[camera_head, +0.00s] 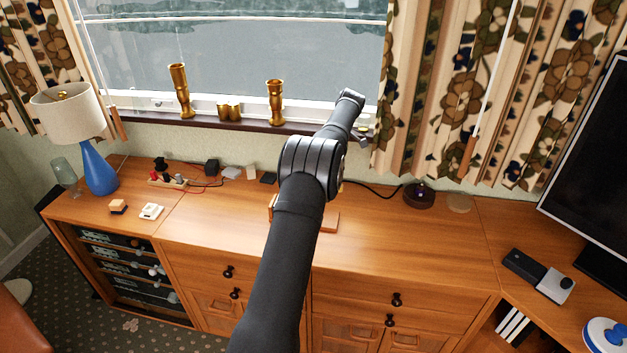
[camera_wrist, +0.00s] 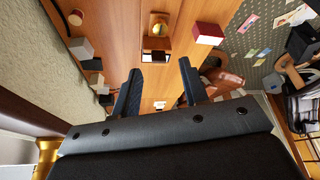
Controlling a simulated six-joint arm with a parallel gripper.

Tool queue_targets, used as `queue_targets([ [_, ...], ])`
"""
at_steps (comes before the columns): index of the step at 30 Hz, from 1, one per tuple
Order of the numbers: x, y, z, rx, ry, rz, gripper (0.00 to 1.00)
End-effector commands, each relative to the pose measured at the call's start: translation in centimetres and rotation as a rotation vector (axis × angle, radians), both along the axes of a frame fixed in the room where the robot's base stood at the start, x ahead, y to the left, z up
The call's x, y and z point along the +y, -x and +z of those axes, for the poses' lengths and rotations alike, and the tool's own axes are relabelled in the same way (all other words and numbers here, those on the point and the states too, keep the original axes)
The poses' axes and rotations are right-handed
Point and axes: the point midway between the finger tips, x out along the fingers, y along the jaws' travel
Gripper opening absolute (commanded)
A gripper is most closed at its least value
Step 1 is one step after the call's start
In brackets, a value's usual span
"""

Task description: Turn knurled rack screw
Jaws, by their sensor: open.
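In the head view, a rack of dark electronic units (camera_head: 132,268) with silvery knobs fills the open left bay of the wooden sideboard. No knurled screw can be singled out at this size. My arm reaches over the sideboard's middle toward the window, well right of the rack, and its fingers cannot be made out in that view. In the wrist view, my gripper (camera_wrist: 158,88) has its two dark fingers spread apart with nothing between them. The wooden sideboard top lies beyond the fingers. The rack is not recognisable in the wrist view.
The sideboard top (camera_head: 380,240) has clear room right of my arm. A blue lamp (camera_head: 101,170), a glass (camera_head: 65,173) and small blocks stand at left. Brass candlesticks (camera_head: 276,102) line the sill. A dark remote-like device (camera_head: 525,268) and a screen (camera_head: 595,160) are at right.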

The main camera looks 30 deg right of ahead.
Motion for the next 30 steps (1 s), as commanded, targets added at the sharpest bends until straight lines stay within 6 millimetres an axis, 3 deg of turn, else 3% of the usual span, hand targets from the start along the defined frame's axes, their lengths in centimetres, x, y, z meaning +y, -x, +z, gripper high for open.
queue_targets([
  [1,0.0,0.0,0.0,0.0,0.0,0.0,0.42],
  [3,0.0,0.0,0.0,0.002,0.0,-0.005,0.53],
  [8,0.3,-0.2,0.1,0.051,-0.005,-0.112,0.53],
  [30,3.4,-1.7,0.3,0.493,-0.022,-1.479,0.53],
])
